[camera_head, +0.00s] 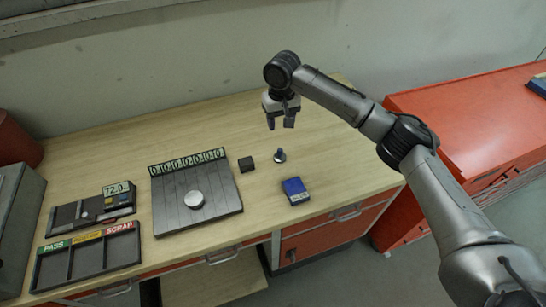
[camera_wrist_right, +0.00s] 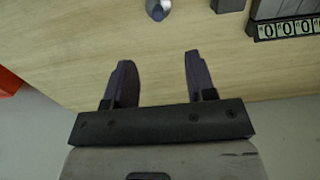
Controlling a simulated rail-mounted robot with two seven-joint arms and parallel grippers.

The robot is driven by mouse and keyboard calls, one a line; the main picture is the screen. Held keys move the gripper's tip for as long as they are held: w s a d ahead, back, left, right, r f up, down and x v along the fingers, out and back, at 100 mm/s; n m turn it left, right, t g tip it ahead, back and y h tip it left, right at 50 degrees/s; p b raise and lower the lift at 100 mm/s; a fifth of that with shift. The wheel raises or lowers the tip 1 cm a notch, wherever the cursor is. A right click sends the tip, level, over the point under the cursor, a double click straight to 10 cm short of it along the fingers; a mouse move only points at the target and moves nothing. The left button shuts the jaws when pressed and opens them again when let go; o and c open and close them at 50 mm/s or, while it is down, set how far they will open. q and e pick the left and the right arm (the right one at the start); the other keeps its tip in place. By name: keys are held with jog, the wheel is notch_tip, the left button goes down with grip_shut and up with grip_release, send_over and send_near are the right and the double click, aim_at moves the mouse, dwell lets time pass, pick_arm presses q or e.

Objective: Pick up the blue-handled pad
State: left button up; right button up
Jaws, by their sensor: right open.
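A small upright piece with a dark blue-grey handle on a round base (camera_head: 280,156) stands on the wooden bench; it looks like the blue-handled pad, though it is too small to be sure. It also shows at the top edge of the right wrist view (camera_wrist_right: 158,9), partly cut off. My right gripper (camera_head: 280,122) hangs above the bench, behind that piece in the head view. Its two fingers (camera_wrist_right: 157,58) are apart with only bare bench between them. The piece lies beyond the fingertips, apart from them. My left gripper is not in view.
A small black block (camera_head: 246,164) stands left of the piece, and a blue box (camera_head: 295,190) lies in front. A grey plate (camera_head: 170,205) carries a metal disc (camera_head: 194,199). A gauge tray (camera_head: 90,212) and a PASS/SCRAP tray (camera_head: 55,274) lie left. The bench's back right is clear.

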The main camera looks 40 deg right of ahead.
jog(key=m, duration=0.1)
send_over(280, 150)
notch_tip(280, 150, down, 8)
jog(key=shift+f+b, duration=0.2)
jog(key=shift+b, duration=0.25)
jog(key=shift+w+f+b, duration=0.1)
jog(key=shift+f+b, duration=0.25)
jog(key=shift+f, duration=2.4)
jog(key=shift+c, duration=0.3)
grip_shut()
